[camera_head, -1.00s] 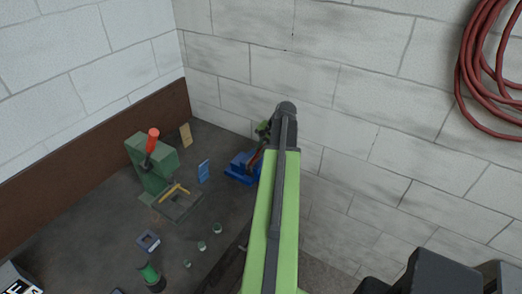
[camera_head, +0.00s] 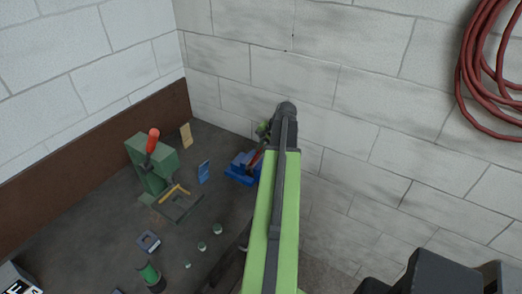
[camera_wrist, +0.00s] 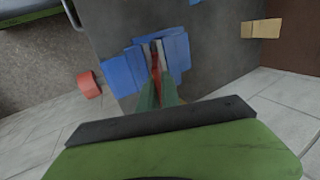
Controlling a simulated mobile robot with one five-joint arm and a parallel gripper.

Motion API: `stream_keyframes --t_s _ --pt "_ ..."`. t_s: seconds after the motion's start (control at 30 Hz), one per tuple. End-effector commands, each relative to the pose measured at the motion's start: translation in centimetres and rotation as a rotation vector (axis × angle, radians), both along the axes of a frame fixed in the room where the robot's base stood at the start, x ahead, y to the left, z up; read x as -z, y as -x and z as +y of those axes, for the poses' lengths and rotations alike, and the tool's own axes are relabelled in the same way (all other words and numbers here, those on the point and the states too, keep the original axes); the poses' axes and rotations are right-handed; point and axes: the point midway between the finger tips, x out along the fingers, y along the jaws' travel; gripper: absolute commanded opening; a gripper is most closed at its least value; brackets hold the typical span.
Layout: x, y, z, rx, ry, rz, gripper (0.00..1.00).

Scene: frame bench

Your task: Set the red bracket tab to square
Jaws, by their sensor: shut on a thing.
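The red bracket tab (camera_wrist: 156,68) rises from a blue holder (camera_wrist: 122,72) on the bench, between pale grey parts in the wrist view. My gripper (camera_wrist: 159,92) is shut on the tab, with one green finger on each side. In the head view, the blue holder (camera_head: 238,170) sits near the bench's right edge, and the tab (camera_head: 256,159) slants up to the right from it. My arm hides part of the holder and most of my gripper there. I cannot tell the tab's exact angle to the holder.
A green press (camera_head: 150,168) with a red-topped lever stands to the left. A blue card (camera_head: 204,172) and a tan block (camera_head: 186,135) stand nearby. Several small green-topped pieces (camera_head: 202,246) lie in front. A block wall (camera_head: 335,95) rises close behind my arm.

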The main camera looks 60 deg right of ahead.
Motion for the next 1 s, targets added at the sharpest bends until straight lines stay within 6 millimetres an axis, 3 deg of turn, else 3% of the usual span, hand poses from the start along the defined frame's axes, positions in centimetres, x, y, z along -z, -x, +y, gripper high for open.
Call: stream_keyframes --t_s 0.53,0.7,1.0 --pt "-0.2 -0.1 -0.1 0.0 0.0 0.012 0.0" --pt "-1.1 -1.6 -0.3 -0.005 -0.001 0.179 0.0" --pt "-0.7 -3.0 -0.2 0.001 -0.003 0.437 0.0"
